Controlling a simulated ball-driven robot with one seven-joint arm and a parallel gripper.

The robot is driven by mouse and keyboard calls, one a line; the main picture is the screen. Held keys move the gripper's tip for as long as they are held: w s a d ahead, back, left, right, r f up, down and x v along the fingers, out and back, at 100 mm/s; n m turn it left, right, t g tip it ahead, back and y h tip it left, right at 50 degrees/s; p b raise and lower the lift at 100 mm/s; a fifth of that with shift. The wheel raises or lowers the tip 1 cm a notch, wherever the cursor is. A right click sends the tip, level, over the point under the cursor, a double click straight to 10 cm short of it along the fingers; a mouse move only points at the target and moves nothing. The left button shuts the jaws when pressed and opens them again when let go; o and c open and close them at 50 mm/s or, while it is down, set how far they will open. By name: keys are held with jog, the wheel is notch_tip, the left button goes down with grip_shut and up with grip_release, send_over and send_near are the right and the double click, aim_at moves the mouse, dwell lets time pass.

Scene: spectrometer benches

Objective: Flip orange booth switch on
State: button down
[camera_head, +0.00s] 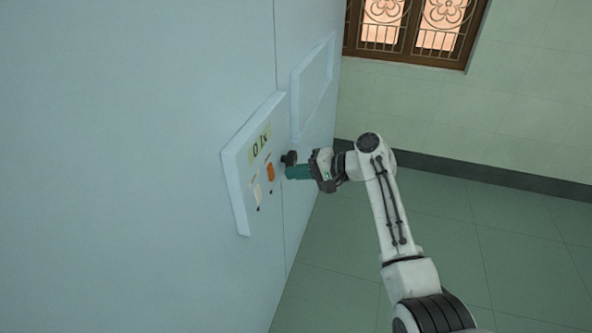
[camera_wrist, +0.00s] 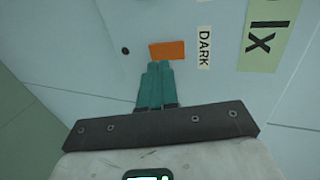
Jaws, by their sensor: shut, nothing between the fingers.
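The orange switch (camera_head: 270,172) sits on a pale panel on the booth wall. In the wrist view the orange switch (camera_wrist: 167,50) is a flat orange rectangle beside a "DARK" label (camera_wrist: 204,47). My gripper (camera_head: 288,172) is shut and empty, with teal fingers, just to the right of the switch in the head view. In the wrist view my gripper's fingertips (camera_wrist: 159,66) lie right at the switch's lower edge. I cannot tell whether they touch it. Whether the switch is on or off is not clear.
A framed rectangle (camera_head: 312,85) is on the wall above. Open floor (camera_head: 470,250) lies to the right.

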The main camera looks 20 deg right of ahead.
jog(key=v, duration=1)
jog(key=shift+r+b, duration=0.3)
jog(key=shift+b, duration=0.15)
